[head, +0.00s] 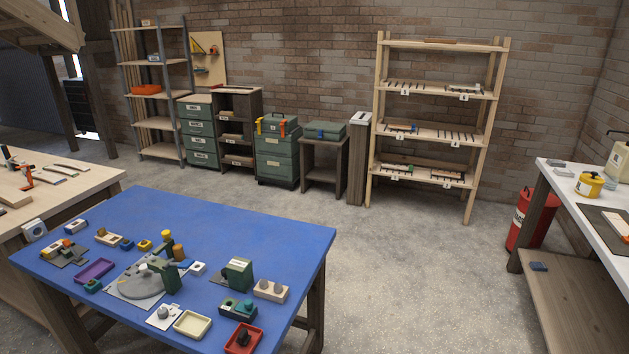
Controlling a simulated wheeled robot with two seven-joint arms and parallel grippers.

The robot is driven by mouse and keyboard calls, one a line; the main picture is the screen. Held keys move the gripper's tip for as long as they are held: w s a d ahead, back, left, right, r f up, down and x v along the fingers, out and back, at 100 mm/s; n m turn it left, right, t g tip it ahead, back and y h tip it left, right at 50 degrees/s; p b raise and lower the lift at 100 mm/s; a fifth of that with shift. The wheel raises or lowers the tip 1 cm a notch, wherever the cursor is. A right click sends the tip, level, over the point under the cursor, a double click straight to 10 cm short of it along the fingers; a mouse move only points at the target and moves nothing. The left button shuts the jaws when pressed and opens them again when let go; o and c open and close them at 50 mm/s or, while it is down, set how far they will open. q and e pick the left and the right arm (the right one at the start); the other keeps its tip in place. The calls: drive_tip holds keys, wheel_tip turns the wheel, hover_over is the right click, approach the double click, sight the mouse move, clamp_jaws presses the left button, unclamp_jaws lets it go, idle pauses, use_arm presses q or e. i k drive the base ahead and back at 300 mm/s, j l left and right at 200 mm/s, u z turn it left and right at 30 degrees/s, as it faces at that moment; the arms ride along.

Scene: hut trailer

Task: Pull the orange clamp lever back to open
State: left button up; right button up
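A toggle-clamp-like fixture with an orange-red upright part (25,176) stands on the wooden bench (95,177) at the far left. A small fixture with an orange part (67,243) sits on a dark plate at the left end of the blue table. Both are small here, and I cannot tell which one carries the clamp lever or how the lever is set. Neither of my grippers is in view.
The blue table (220,220) holds several small fixtures, a purple tray (95,271), a cream tray (193,324) and a red tray (243,339). A wooden shelf rack (380,120) stands at the back wall. A white-topped bench (567,176) is at right. The concrete floor between is clear.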

sight(66, 242)
drive_tip(key=u, duration=1.45)
drive_tip(key=i+j+u, duration=0.1)
drive_tip(key=i+j, duration=0.6)
drive_tip(key=j, duration=0.25)
drive_tip(key=i+j+u, duration=0.1)
drive_tip(key=i+j, duration=0.65)
drive_tip(key=j, duration=0.15)
